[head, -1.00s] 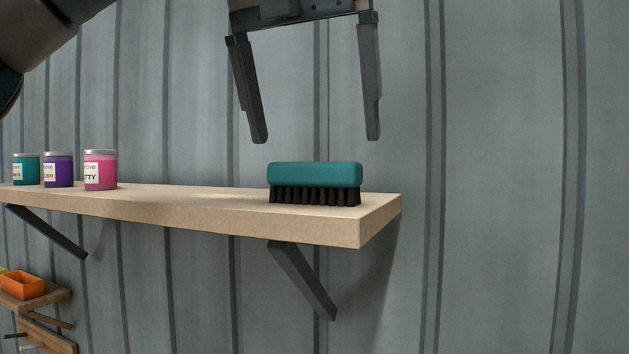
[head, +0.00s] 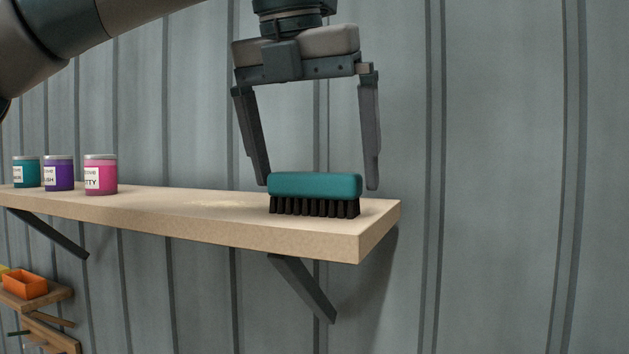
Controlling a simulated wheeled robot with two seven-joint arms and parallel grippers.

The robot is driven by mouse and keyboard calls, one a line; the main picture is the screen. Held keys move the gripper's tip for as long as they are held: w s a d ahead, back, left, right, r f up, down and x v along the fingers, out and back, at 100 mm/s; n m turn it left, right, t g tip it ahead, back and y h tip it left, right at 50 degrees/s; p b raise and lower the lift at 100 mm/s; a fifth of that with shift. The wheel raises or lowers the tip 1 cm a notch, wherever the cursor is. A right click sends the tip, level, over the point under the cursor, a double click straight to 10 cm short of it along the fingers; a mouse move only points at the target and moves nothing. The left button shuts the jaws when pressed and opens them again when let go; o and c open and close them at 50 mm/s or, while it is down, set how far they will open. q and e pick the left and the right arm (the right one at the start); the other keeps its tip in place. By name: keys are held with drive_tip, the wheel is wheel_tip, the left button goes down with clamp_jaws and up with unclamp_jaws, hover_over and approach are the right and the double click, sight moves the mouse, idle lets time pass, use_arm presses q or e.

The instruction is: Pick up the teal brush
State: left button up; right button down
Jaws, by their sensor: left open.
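The teal brush (head: 315,186) sits upright on its dark bristles near the right end of the wooden shelf (head: 180,214). My left gripper (head: 318,187) points down from above with its two fingers spread. One fingertip is at the brush's left end and the other is just past its right end, at the height of the teal body. The gripper is open, and I cannot tell whether the left finger touches the brush. My right gripper is not in view.
A pink jar (head: 100,175), a purple jar (head: 59,174) and a teal jar (head: 27,173) stand on the shelf's left part. The shelf between the jars and the brush is clear. A grey wall is behind. An orange bin (head: 25,284) is lower left.

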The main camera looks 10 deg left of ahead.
use_arm(q)
drive_tip(key=shift+x, duration=1.1)
drive_tip(key=shift+c, duration=0.3)
drive_tip(key=c, duration=0.9)
